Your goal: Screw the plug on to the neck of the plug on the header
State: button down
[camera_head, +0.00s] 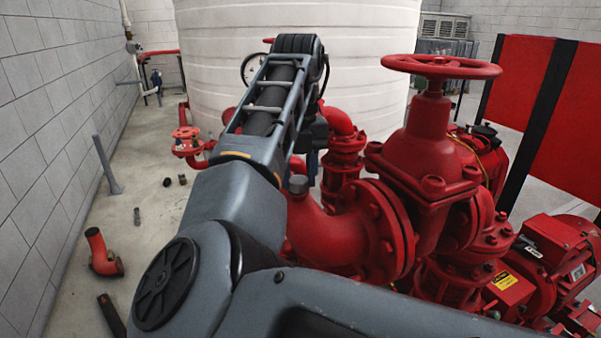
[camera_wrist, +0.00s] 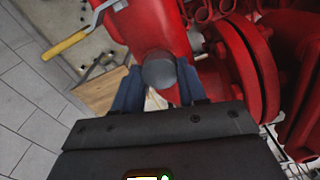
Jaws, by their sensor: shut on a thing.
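The plug is a short grey cylinder with a flat round end; in the wrist view the plug (camera_wrist: 160,70) sits between the two blue fingers of my gripper (camera_wrist: 160,80), which is shut on it. In the head view the plug (camera_head: 298,184) shows at the top of the red header elbow (camera_head: 325,235). The blue fingers of my gripper (camera_head: 312,163) show just behind it, partly hidden by my arm. The header (camera_wrist: 150,22) also fills the top middle of the wrist view. The neck is hidden, and I cannot tell whether threads are engaged.
A large red valve with a handwheel (camera_head: 440,66) stands close on the right. A white tank (camera_head: 300,40) stands behind. A loose red elbow (camera_head: 102,252) lies on the left floor. A yellow-handled tool (camera_wrist: 66,45) and wooden board (camera_wrist: 103,92) lie below my gripper.

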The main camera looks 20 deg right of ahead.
jog(key=m, duration=0.3)
jog(key=c, duration=0.8)
grip_release()
jog(key=shift+o, duration=0.2)
